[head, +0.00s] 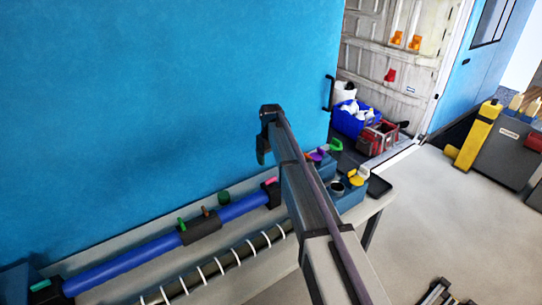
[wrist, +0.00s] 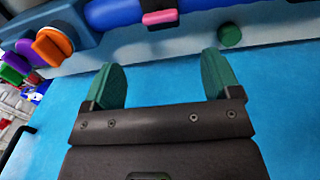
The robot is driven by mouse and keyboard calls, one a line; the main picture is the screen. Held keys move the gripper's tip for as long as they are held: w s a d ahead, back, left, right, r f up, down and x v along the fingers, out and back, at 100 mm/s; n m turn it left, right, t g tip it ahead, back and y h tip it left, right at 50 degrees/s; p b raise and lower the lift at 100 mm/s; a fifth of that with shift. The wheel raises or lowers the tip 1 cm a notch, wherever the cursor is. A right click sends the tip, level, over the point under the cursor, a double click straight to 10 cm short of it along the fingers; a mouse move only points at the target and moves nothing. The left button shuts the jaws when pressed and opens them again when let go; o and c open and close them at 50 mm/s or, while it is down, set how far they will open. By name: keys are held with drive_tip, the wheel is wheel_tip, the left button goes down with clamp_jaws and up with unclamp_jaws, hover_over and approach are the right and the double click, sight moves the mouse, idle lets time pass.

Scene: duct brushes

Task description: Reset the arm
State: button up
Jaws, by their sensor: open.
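My gripper (wrist: 160,78) is open and empty in the wrist view, its two green fingers wide apart with the blue wall behind them. A blue duct (head: 160,257) lies along the bench in the head view and crosses the top of the wrist view (wrist: 120,12). A black collar on it carries a pink piece (wrist: 160,16). A green round piece (wrist: 230,36) stands beside the duct, apart from my fingers.
A blue holder (head: 350,198) with coloured handles stands at the bench's right end, partly behind my arm. A dark ringed hose (head: 235,258) lies in front of the duct. Blue (head: 352,121) and red crates (head: 377,137) stand beyond. The floor at right is mostly free.

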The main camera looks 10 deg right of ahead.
drive_tip(key=s+f+m+b, duration=0.2)
drive_tip(key=s+m, duration=0.2)
drive_tip(key=s, duration=3.2)
drive_tip(key=shift+f+m+b, duration=0.3)
drive_tip(key=shift+f+b, duration=0.05)
drive_tip(key=shift+f, duration=0.05)
